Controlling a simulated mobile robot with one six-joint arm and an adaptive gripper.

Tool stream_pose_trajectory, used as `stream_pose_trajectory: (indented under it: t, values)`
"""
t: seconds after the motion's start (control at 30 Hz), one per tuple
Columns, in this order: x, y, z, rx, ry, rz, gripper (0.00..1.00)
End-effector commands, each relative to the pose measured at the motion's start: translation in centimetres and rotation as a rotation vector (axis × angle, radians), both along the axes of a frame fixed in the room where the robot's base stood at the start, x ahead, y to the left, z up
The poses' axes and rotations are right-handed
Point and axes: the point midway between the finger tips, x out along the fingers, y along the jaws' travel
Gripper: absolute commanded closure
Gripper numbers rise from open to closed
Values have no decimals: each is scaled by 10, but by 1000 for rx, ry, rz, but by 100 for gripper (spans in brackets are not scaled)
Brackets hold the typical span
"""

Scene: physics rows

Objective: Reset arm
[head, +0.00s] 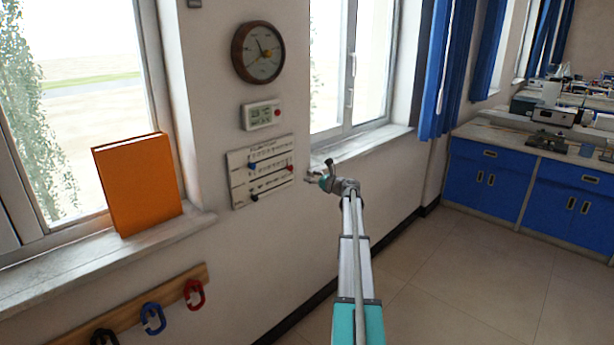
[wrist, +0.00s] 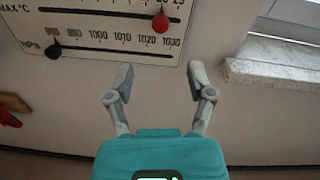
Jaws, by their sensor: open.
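My arm reaches forward in the head view, with my gripper (head: 318,172) at its end near the wall, just right of a white slider panel (head: 236,187). In the wrist view my gripper (wrist: 160,85) has its two fingers spread apart with nothing between them. The lower part of the slider panel (wrist: 100,37) is just ahead of the fingertips. A red slider knob (wrist: 160,22) sits at the right on the upper scale, and a black knob (wrist: 53,50) sits at the left on the hPa scale. A blue knob (head: 252,166) shows on the panel in the head view.
A round clock (head: 258,52) and a small digital display (head: 262,114) hang above the panel. An orange book (head: 138,184) stands on the left sill. Carabiners hang on a wooden rail (head: 180,291). Blue cabinets (head: 487,182) stand at right; the floor (head: 450,285) between is clear.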

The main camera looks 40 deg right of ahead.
Motion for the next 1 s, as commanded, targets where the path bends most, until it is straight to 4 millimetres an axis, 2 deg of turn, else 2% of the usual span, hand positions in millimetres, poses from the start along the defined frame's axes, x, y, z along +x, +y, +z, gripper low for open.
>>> stream_pose_trajectory:
  t: [0.73, 0.87, 1.0]
  values:
    - [-3, 1, 0, -3, 1, 2, 31]
    - [0, 16, -2, -35, 14, 22, 31]
    - [6, 55, -7, -118, 46, 75, 31]
